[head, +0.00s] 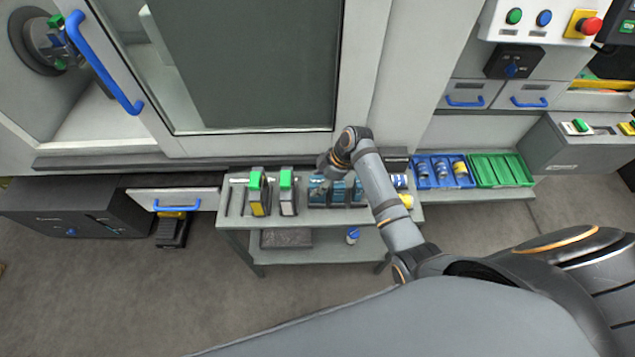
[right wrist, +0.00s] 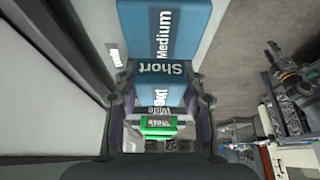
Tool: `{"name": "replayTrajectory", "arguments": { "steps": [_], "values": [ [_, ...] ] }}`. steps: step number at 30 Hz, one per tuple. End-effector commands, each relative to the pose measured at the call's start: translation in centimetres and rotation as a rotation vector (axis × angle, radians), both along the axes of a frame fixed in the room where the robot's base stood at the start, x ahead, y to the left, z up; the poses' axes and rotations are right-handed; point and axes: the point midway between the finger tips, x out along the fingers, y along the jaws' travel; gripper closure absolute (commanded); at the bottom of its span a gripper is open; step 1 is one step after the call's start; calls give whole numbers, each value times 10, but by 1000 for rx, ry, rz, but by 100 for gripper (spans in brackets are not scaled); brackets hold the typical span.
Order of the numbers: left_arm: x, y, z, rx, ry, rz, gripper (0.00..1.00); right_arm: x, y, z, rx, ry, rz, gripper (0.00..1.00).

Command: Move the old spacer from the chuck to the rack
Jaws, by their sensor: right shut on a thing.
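My right gripper (head: 328,165) is over the rack (head: 236,203), at its row of blue blocks. In the right wrist view its fingers (right wrist: 161,98) are shut on a blue block labelled Short (right wrist: 160,70); the fingers hide part of it. I cannot tell whether it is the old spacer, or whether it touches the rack. A larger blue block labelled Medium (right wrist: 165,25) is just beyond it. The chuck (head: 48,42), with green and blue parts, is at the upper left of the head view. My left gripper is not in view.
Two green-topped pieces (head: 257,190) stand left of the blue blocks. A blue bin (head: 441,171) and a green bin (head: 502,169) are on the right. The machine's glass door (head: 240,65) with a blue handle (head: 100,62) is behind. Floor in front of the rack is mostly clear.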

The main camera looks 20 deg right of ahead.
Motion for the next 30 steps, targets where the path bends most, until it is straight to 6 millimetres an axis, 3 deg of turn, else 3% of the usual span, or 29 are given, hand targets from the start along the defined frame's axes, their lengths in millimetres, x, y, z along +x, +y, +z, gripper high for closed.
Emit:
{"name": "replayTrajectory", "arguments": {
  "steps": [15, 16, 21, 30],
  "values": [
    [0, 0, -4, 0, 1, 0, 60, 0, 0, -8, 1, -2, 0, 90],
    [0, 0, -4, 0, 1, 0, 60, 1, 0, -7, 1, -2, 0, 58],
    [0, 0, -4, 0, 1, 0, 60, 0, 0, -7, 1, -2, 0, 35],
    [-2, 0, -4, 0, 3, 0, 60, 0, 0, -8, -1, 1, 0, 32]
  ]
}}
